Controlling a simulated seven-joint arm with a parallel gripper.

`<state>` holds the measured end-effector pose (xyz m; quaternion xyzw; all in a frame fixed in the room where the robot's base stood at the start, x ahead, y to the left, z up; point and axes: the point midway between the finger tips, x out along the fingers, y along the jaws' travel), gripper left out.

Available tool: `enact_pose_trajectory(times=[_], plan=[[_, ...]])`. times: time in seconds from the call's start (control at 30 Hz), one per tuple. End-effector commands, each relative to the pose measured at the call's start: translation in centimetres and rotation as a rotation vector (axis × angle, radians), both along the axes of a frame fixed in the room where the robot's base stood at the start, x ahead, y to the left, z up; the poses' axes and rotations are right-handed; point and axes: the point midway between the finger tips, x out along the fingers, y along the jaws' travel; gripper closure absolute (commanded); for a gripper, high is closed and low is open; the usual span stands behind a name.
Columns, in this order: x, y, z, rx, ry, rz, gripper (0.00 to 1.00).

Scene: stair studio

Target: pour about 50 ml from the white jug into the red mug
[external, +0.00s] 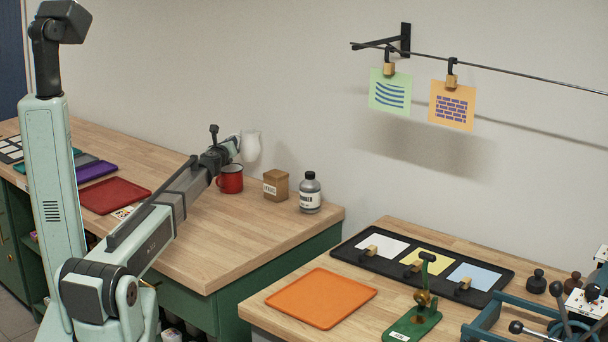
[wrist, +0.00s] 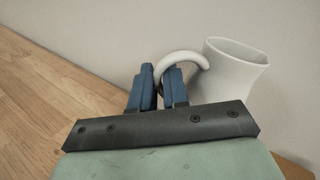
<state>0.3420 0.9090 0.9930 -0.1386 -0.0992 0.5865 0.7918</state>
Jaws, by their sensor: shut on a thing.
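The white jug (external: 251,146) is held up in the air in the external view, just above and to the right of the red mug. In the wrist view the jug (wrist: 236,75) stands a little tilted, with its open rim up. My gripper (wrist: 160,88) is shut on the jug's curved handle; its blue fingers are on either side of it. In the external view my gripper (external: 234,142) is partly hidden by my arm. The red mug (external: 230,180) stands upright on the wooden bench, partly covered by my arm. The contents of both are hidden.
A red tray (external: 114,195) lies at the left of the bench (external: 215,245). The wall is close behind the jug. The bench front is clear.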

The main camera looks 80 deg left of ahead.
Motion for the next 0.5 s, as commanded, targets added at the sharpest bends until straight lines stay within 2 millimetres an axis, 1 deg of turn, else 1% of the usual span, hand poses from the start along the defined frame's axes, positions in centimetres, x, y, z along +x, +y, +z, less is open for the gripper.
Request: enact_pose_trajectory(times=[0.5], plan=[[-0.4, 0.73, 0.08, 0.0, -0.002, -0.022, 1.0]])
